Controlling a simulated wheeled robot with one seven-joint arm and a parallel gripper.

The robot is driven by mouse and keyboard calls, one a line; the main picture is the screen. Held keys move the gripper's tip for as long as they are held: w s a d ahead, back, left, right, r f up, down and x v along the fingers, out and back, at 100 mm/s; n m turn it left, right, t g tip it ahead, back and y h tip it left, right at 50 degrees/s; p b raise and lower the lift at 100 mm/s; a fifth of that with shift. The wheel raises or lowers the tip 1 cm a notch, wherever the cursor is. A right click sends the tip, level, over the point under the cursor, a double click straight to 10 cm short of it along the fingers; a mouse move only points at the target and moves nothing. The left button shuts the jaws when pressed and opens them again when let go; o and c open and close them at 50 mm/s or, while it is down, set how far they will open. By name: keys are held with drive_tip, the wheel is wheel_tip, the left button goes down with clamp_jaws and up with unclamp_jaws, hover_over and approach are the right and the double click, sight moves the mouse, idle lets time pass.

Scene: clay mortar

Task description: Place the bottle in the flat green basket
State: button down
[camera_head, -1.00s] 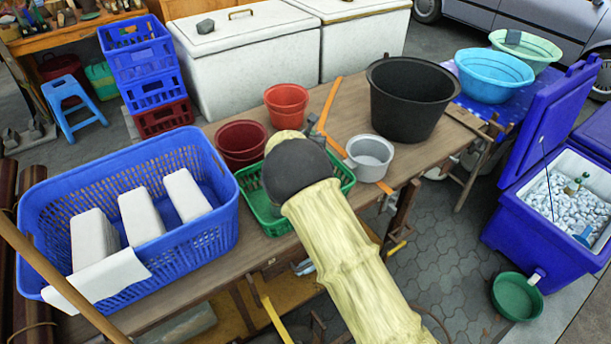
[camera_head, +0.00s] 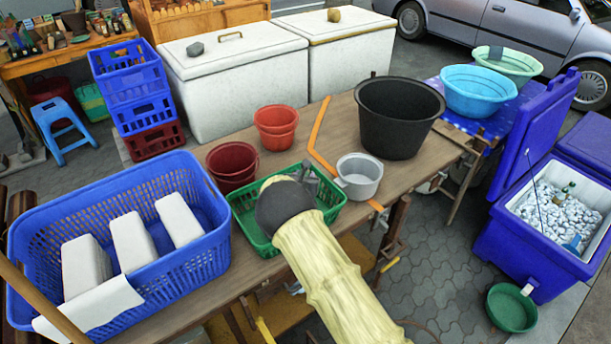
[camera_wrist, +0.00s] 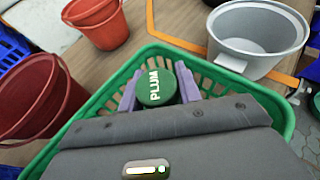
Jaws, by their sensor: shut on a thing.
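The flat green basket (camera_head: 247,222) stands on the wooden table, between the big blue basket and the grey pot. My gripper (camera_wrist: 160,88) is over the basket, its two pale fingers shut on the bottle (camera_wrist: 157,87). In the wrist view only the bottle's green cap, lettered PLUM, shows between the fingers; its body is hidden below. In the head view my arm covers the bottle and part of the basket. I cannot tell whether the bottle touches the basket floor.
Dark red pots (camera_head: 232,163) and orange-red pots (camera_head: 276,122) stand behind the basket. A grey pot (camera_head: 359,175) is close on the right, with a black tub (camera_head: 397,115) beyond. A big blue basket (camera_head: 195,262) holding white blocks is on the left. An orange strip (camera_head: 317,137) lies on the table.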

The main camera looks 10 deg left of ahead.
drive_tip(key=c, duration=0.9)
unclamp_jaws()
drive_tip(key=shift+c, duration=0.2)
drive_tip(key=shift+s, duration=0.1)
drive_tip(key=b+v, duration=0.2)
drive_tip(key=v, duration=1)
drive_tip(key=shift+d, duration=0.1)
